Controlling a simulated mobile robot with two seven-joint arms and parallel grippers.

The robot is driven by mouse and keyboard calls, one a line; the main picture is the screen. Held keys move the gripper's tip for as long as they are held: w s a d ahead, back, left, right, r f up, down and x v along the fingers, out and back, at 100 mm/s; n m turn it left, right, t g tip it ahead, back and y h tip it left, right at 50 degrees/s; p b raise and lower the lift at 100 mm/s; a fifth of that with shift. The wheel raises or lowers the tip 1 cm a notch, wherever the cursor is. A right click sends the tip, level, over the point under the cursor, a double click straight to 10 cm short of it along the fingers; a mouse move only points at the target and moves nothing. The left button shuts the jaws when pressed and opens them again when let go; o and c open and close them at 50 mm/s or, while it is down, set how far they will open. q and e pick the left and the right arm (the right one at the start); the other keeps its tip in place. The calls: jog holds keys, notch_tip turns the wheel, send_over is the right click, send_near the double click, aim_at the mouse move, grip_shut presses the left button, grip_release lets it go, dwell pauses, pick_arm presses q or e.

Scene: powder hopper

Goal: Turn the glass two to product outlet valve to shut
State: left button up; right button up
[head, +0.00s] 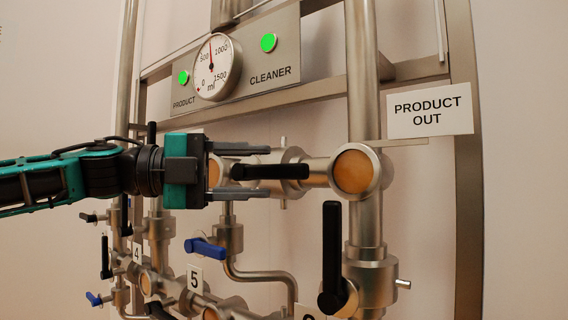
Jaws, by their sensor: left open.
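A black lever handle (288,171) lies horizontally, in line with the steel pipe between two round amber sight glasses. One glass (354,171) is plain to see beside the "PRODUCT OUT" sign (429,109); the other (214,173) is partly hidden by my gripper. My left gripper (266,171) is open, one finger above and one below this handle; I cannot tell whether they touch it. Another black lever (332,250) stands upright on the valve (372,280) below the right-hand glass. No label shows which lever is the glass two outlet valve. My right gripper is not in view.
A panel with a dial gauge (216,67) and green lights (268,43) is above. Blue-handled valves (205,248) and a "5" tag (195,278) are below my gripper. A steel frame post (466,200) stands at right. Bare wall is at far left.

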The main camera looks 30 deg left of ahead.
aim_at(273, 171)
pick_arm(q)
jog(key=shift+p+x, duration=0.4)
jog(key=shift+x, duration=2.05)
jog(key=shift+c, duration=0.3)
grip_shut()
